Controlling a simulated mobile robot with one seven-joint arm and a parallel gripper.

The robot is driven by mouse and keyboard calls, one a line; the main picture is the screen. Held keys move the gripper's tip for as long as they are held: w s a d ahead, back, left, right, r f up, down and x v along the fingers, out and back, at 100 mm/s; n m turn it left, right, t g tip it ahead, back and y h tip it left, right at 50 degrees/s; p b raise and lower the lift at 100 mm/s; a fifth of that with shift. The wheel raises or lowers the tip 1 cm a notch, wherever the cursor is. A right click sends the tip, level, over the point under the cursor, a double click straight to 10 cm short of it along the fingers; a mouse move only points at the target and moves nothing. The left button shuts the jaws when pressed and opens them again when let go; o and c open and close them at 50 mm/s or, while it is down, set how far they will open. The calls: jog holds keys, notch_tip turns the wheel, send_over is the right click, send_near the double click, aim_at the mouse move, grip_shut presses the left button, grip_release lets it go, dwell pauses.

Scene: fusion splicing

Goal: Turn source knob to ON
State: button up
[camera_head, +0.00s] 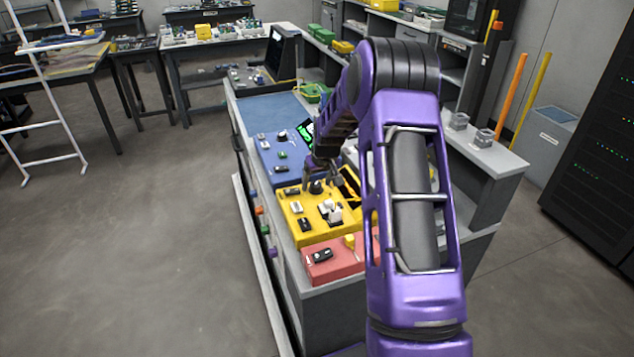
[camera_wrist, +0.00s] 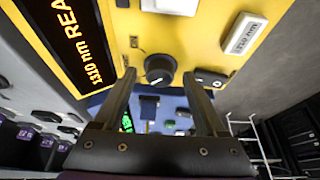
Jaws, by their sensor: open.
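The yellow module (camera_head: 290,205) on the bench carries a round black knob (camera_wrist: 159,68) with a light pointer mark, which I take to be the source knob. In the head view the knob (camera_head: 316,187) shows just under my gripper (camera_head: 321,170). In the wrist view my gripper (camera_wrist: 159,80) is open, one finger on each side of the knob. I cannot tell whether the fingertips touch it. An orange display (camera_wrist: 78,40) on the yellow module reads 1310 nm and part of a word, REA.
A blue module (camera_head: 275,155) with a knob and green display lies behind the yellow one. A red module (camera_head: 335,265) lies in front. A white block (camera_wrist: 170,5) and a small label plate (camera_wrist: 245,34) sit near the knob. My arm hides the modules' right side.

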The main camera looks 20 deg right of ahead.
grip_shut()
jog(key=shift+a, duration=0.1)
dwell(0.3)
jog(key=m+b, duration=0.1)
jog(key=m, duration=0.1)
jog(key=m+h+b, duration=0.1)
jog(key=m, duration=0.1)
jog(key=shift+a+f+h, duration=0.1)
jog(key=shift+a+h, duration=0.1)
jog(key=shift+h, duration=0.1)
jog(key=m, duration=0.2)
jog(key=m+g+h, duration=0.1)
jog(key=m, duration=0.1)
jog(key=shift+w+a+h, duration=0.15)
jog(key=shift+h, duration=0.15)
jog(key=m+g, duration=0.1)
jog(key=m, duration=0.1)
jog(key=m+h, duration=0.1)
jog(key=m, duration=0.2)
jog(key=shift+w+g, duration=0.15)
jog(key=shift+g, duration=0.25)
jog(key=m+g, duration=0.1)
jog(key=m, duration=0.3)
jog(key=shift+w+m+g, duration=0.15)
jog(key=shift+m+g, duration=0.25)
